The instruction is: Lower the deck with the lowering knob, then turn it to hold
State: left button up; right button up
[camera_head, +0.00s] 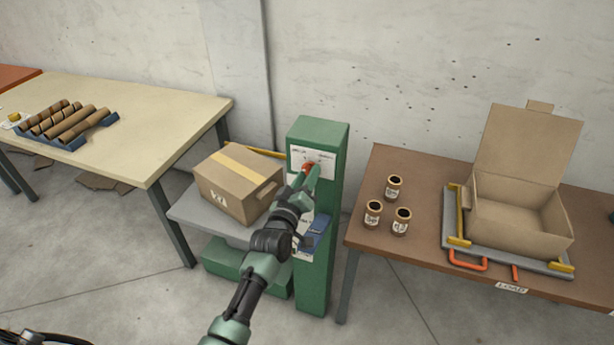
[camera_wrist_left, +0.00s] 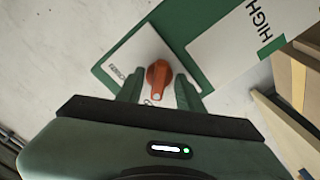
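The orange-red lowering knob (camera_head: 308,167) is on a white label plate high on the front of the green column (camera_head: 316,270). In the left wrist view the knob (camera_wrist_left: 158,78) points down in the picture, towards my gripper. My left gripper (camera_head: 306,180) is at the knob and partly covers it. Its two fingers (camera_wrist_left: 160,92) are apart, one on each side of the knob; I cannot tell whether they touch it. The grey deck (camera_head: 188,210) is left of the column, above a green base, and carries a closed cardboard box (camera_head: 225,196). My right gripper is not in view.
A brown table (camera_head: 420,250) on the right holds several small cans and an open carton (camera_head: 520,235) on a grey tray. A pale table (camera_head: 180,120) on the left holds cardboard tubes in a blue rack. A blue panel (camera_head: 314,232) is on the column below my gripper.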

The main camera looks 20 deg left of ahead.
pick_arm(q)
jog(key=shift+s, duration=0.1)
jog(key=s+b, duration=0.1)
jog(key=s, duration=0.6)
jog(key=shift+s+a, duration=0.15)
jog(key=shift+s, duration=0.15)
